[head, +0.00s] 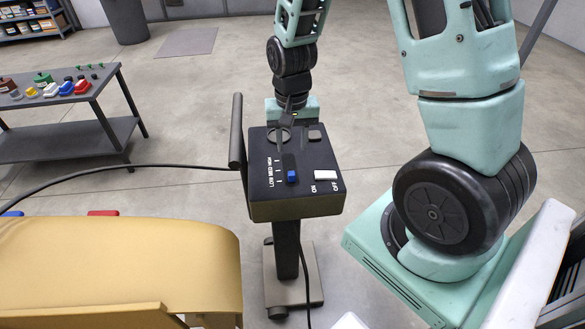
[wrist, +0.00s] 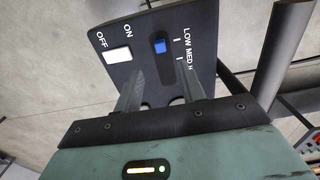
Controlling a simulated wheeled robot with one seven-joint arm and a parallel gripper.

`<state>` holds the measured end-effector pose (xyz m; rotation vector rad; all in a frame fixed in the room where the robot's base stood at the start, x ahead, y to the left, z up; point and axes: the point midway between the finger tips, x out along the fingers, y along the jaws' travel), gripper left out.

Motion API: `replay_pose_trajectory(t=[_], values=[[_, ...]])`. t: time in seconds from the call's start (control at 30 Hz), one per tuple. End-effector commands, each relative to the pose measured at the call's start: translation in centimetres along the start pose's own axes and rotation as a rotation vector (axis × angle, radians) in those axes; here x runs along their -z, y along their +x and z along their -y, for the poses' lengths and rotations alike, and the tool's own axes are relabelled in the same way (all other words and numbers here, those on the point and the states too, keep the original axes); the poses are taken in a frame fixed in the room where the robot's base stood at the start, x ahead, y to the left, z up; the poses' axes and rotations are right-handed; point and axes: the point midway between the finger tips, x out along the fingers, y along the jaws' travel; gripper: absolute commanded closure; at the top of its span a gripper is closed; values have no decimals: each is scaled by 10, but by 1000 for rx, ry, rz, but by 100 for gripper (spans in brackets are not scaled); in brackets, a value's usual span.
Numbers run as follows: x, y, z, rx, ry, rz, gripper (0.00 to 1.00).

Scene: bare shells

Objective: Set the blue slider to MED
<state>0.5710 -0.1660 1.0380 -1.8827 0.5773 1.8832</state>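The blue slider (head: 292,176) sits on the dark sloped top of a control box (head: 262,208) in the head view. In the wrist view the blue slider (wrist: 159,46) is close to the LOW end of its slot, beside the LOW, MED and HIGH labels; HIGH is partly cut off there. My gripper (head: 288,108) is over the far edge of the box in the head view, its tips hard to make out. In the wrist view my gripper (wrist: 160,70) has its two fingers apart with nothing between them, short of the slider and not on it.
A white ON/OFF switch (head: 325,175) is right of the slider. A dark upright handle (head: 237,130) stands at the box's left side.

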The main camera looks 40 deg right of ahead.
Motion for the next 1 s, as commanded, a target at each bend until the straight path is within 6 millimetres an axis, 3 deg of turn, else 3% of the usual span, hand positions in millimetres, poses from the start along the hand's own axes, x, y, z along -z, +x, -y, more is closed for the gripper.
replay_pose_trajectory(t=[0.2, 0.5, 0.7, 1.0], values=[[-2, 41, -1, -2, 1, 6, 60], [-1, 85, 0, -1, 0, 3, 60], [-1, 98, 0, 1, -1, 0, 60], [0, 101, 0, 1, 0, 0, 60]])
